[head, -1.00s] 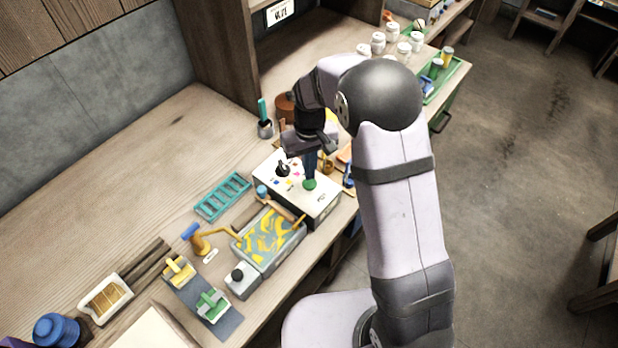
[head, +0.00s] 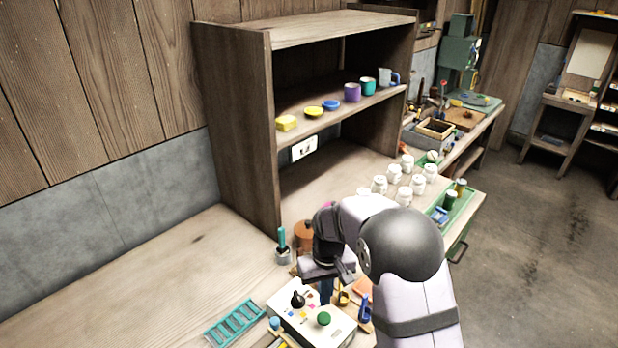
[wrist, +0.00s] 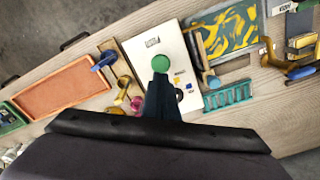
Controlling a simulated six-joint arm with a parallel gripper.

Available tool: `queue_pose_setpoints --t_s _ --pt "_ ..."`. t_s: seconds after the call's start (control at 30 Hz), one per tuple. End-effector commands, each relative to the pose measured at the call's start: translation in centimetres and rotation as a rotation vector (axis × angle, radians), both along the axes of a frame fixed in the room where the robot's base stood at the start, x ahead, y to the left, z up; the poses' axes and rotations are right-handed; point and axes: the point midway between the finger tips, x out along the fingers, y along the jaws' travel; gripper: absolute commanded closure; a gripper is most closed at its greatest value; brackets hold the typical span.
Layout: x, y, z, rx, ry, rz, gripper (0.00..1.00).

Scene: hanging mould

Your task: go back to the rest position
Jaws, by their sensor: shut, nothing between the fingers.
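My gripper (head: 326,298) is shut and empty, pointing down over the white control box (head: 290,325) on the wooden bench. The box has a green round knob (head: 323,318), a black knob (head: 297,299) and small coloured marks on its top. In the head view the fingertips show just behind the green knob, with a small gap in the picture. In the wrist view the shut fingers (wrist: 161,85) point at the green knob (wrist: 161,63) and their tips sit right beside it. I cannot tell the exact height between them.
A teal rack (head: 235,322) lies left of the box. A brown pot (head: 304,235) and a cup with a teal handle (head: 282,247) stand behind my gripper. White jars (head: 393,173) stand further back, near a wooden shelf (head: 235,125). The bench at left is clear.

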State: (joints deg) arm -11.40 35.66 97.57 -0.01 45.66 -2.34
Motion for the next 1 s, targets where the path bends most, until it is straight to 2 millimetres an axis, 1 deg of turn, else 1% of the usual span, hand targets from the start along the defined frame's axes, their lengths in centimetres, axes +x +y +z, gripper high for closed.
queue_pose_setpoints --t_s 0.13,0.17,0.2,0.23,0.27,0.3,0.37,0.4,0.5,0.6,0.7,0.77,0.9,1.0 --pt "-4.5 -0.9 -2.6 -0.019 0.091 -0.014 1.0" --pt "-5.7 -1.2 -3.2 -0.025 0.115 -0.016 1.0" --pt "-7.6 -1.5 -3.7 -0.031 0.147 -0.02 1.0" --pt "-9.0 -1.8 -3.9 -0.035 0.167 -0.022 1.0" --pt "-10.3 -2.1 -3.9 -0.039 0.184 -0.025 1.0" --pt "-12.2 -2.6 -3.8 -0.044 0.203 -0.03 1.0" --pt "-14.8 -3.4 -3.3 -0.048 0.226 -0.043 1.0" --pt "-16.6 -4.0 -2.8 -0.05 0.237 -0.054 1.0" --pt "-20.4 -5.4 -1.5 -0.048 0.245 -0.084 1.0" --pt "-23.2 -6.4 -0.2 -0.042 0.231 -0.115 1.0" --pt "-24.6 -7.2 0.9 -0.033 0.197 -0.145 1.0" --pt "-24.6 -7.5 1.5 -0.026 0.164 -0.162 1.0" --pt "-23.3 -8.1 3.2 -0.011 0.076 -0.195 1.0" --pt "-22.5 -8.5 4.0 -0.005 0.035 -0.213 1.0"
